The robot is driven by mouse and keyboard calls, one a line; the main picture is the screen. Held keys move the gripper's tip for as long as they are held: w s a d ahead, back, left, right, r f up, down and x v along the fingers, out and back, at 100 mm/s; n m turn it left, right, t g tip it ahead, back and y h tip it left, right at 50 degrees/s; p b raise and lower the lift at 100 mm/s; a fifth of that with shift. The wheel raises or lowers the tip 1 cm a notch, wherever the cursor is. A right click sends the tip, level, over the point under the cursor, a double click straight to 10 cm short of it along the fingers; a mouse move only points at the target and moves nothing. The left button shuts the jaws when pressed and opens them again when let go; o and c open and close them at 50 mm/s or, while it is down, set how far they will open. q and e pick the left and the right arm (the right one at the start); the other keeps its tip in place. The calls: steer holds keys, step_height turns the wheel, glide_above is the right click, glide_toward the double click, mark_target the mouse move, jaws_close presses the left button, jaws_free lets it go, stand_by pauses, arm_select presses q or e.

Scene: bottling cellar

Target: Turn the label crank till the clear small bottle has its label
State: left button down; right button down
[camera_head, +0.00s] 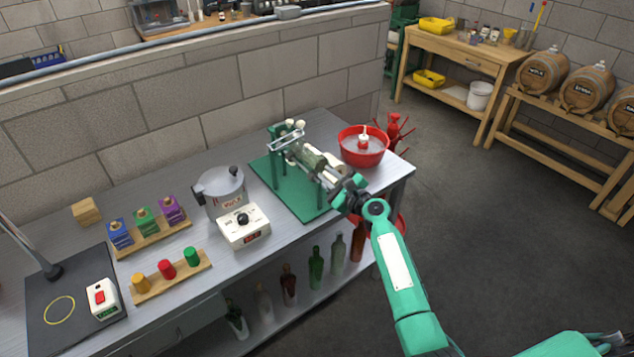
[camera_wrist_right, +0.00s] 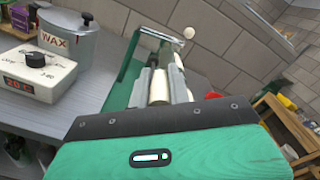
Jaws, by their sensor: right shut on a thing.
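The label machine stands on a green base plate (camera_head: 312,208) near the right end of the metal bench. A greyish-green see-through bottle (camera_head: 309,157) appears to lie along its top. I cannot tell whether it has a label. My right gripper (camera_head: 336,188) is at the machine's near right side, shut on what seems to be the label crank, which is mostly hidden by the fingers. In the right wrist view, the grey fingers (camera_wrist_right: 160,88) close around a pale cylinder, with a pale knob (camera_wrist_right: 189,33) beyond. My left gripper is out of view.
A red bowl (camera_head: 362,153) stands close behind my right gripper. Left of the machine are a wax pot (camera_head: 222,190) and its white control box (camera_head: 244,226). Blocks on wooden racks are farther left. Several bottles stand on the shelf below.

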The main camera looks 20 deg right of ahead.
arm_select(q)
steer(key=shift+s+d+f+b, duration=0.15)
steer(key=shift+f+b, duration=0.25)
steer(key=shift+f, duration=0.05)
arm_select(e)
steer(key=d, duration=0.1)
steer(key=w+d+m, duration=0.1)
steer(key=d, duration=0.1)
steer(key=shift+d+f, duration=0.1)
steer(key=shift+d, duration=0.2)
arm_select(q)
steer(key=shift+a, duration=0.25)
arm_select(e)
steer(key=shift+f, duration=0.15)
steer(key=c, duration=1.4)
jaws_free()
steer(key=shift+d+f, duration=0.1)
steer(key=shift+o, duration=0.3)
steer(key=shift+w+d+m, duration=0.1)
steer(key=shift+w+m, duration=0.05)
steer(key=shift+m, duration=0.15)
